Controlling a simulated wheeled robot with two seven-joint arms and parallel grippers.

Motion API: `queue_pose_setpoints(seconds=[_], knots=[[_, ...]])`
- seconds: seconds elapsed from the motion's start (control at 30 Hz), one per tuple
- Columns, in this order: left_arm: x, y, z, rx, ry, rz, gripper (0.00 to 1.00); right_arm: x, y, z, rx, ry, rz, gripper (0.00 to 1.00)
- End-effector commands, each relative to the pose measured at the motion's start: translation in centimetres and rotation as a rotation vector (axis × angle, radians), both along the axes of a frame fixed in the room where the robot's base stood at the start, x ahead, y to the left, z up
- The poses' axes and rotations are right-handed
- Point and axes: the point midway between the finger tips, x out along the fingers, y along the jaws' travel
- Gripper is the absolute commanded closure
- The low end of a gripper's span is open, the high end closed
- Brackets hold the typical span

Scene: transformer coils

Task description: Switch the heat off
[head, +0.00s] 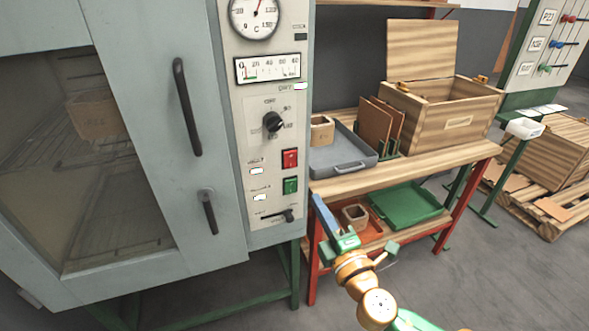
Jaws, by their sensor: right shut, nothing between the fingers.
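A grey oven cabinet (225,200) has a narrow control panel (240,135). On the panel is a black rotary knob (272,121) inside a ring of small labels too blurred to read surely. Below it are a red button (290,158) and a green button (290,185), with a small black lever (288,215) at the bottom. A round gauge (255,14) and a strip meter (268,67) sit above the knob. My right gripper (318,203) is shut and empty, to the right of the panel's lower end, apparently touching nothing. My left gripper is out of view.
The oven door has two dark handles (187,107) and a window. To the right, a wooden bench (400,168) holds a grey tray (340,160) and an open wooden box (440,110). A green tray (405,207) sits on its lower shelf. A pallet with a crate stands farther right.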

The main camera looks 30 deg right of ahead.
Motion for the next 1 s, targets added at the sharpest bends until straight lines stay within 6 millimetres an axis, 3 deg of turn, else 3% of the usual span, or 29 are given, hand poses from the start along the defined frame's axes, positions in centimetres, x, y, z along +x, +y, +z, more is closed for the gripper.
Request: queue_pose_setpoints(seconds=[0.23,0.7,1.0], knots=[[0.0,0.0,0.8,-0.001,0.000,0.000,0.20,1.7,-0.4,0.5,0.002,-0.001,0.000,1.00],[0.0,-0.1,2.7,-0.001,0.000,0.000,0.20,11.2,-2.8,1.5,0.003,0.000,-0.004,1.00],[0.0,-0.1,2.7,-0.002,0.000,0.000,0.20,13.6,-3.3,1.6,0.004,0.003,-0.001,1.00]])
